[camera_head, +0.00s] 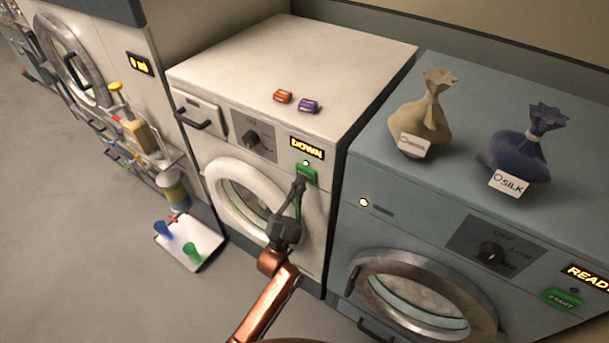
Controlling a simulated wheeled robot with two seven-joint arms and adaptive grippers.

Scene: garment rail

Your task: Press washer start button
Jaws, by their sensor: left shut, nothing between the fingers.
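The white washer (230,100) stands in the middle of the head view. Its green start button (307,174) sits on the front panel at the upper right, under a lit display (306,148) that reads "DOWN". My left gripper (300,182) is shut and empty, with its tips at the lower left edge of the green button. I cannot tell whether they touch it. The gripper and its copper-coloured arm partly cover the round door (240,206). A dark dial (252,139) is left of the display. My right gripper is not in view.
A blue-grey machine (400,180) stands at the right, with a "READY" display and a green button (561,298). Tan (425,115) and dark blue (520,150) sacks stand on it. Orange (283,96) and purple (308,106) blocks lie on the washer. A tray (205,245) with cups is at the left.

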